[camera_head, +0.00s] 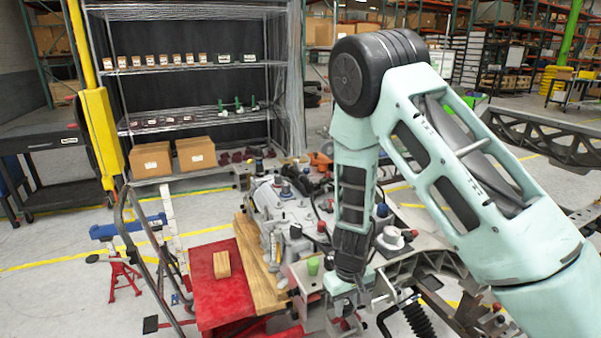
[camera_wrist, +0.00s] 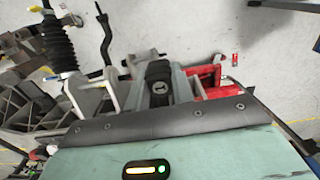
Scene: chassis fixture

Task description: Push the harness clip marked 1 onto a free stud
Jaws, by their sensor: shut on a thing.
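My gripper (camera_wrist: 160,76) is shut on a small black piece, which looks like the harness clip (camera_wrist: 158,90). The clip sits between the two pale fingers in the wrist view and bears a white mark that is too small to read surely. In the head view my gripper (camera_head: 345,297) points down over the front part of the chassis fixture (camera_head: 292,200); the clip cannot be made out there. Grey chassis metal (camera_wrist: 30,105) lies left of the fingers in the wrist view. I cannot pick out a free stud surely in either view.
A red cart (camera_head: 215,285) with a wooden block (camera_head: 222,264) stands left of the fixture. A black ribbed damper (camera_wrist: 50,40) and a dark curved bar (camera_wrist: 104,40) lie beyond the fingers. Shelves (camera_head: 195,70) stand behind.

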